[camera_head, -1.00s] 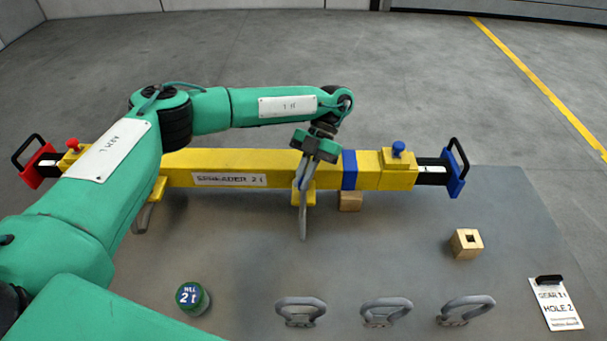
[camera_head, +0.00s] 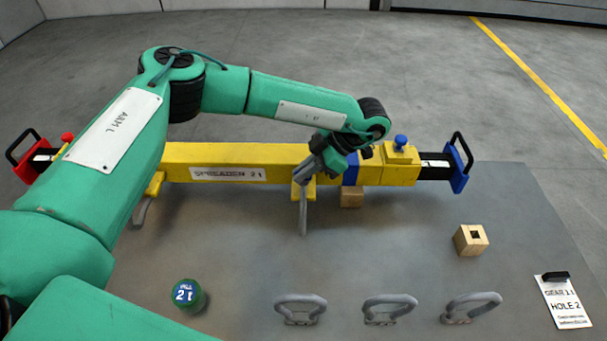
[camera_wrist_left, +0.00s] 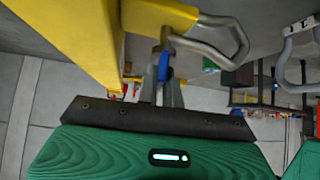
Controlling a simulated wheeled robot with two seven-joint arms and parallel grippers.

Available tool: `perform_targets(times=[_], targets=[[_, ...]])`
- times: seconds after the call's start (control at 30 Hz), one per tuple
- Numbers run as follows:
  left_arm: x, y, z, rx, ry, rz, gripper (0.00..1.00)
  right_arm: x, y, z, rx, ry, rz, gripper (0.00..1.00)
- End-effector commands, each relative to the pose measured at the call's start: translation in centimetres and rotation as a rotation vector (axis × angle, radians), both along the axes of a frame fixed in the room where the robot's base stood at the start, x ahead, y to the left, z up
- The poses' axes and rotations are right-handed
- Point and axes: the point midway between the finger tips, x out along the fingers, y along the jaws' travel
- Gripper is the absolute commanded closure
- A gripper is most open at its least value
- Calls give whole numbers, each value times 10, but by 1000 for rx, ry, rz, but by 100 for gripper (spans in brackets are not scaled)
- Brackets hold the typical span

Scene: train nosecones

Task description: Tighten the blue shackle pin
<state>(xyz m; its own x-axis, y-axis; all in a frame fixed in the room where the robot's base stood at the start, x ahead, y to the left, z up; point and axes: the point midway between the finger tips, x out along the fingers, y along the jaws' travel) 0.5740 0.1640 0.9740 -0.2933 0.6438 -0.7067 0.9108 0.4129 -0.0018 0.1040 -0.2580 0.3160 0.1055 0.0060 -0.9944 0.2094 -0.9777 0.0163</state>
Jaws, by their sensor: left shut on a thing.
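The blue shackle pin (camera_wrist_left: 164,66) shows in the left wrist view between the fingers of my left gripper (camera_wrist_left: 162,84), which is shut on it. Its shank runs toward the yellow lug and the grey shackle (camera_wrist_left: 228,42). In the head view my left gripper (camera_head: 303,176) reaches the yellow lug under the yellow spreader beam (camera_head: 200,166), with its wrist tilted up to the right. The grey shackle (camera_head: 303,215) hangs below that lug. The fingers mostly hide the pin there, so how far it is screwed in cannot be told. My right gripper is not in view.
A blue knob (camera_head: 401,142) tops the beam's right end.

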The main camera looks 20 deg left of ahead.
Motion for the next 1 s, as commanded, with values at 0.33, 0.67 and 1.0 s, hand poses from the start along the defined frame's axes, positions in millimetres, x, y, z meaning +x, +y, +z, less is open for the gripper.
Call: perform_targets(times=[0.33, 0.67, 1.0], targets=[[2, 1, 3, 2, -8, -136, 100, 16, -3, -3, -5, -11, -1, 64], [2, 1, 4, 2, -7, -161, 100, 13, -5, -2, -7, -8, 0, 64], [2, 1, 4, 2, -7, -160, 71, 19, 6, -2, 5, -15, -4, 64]])
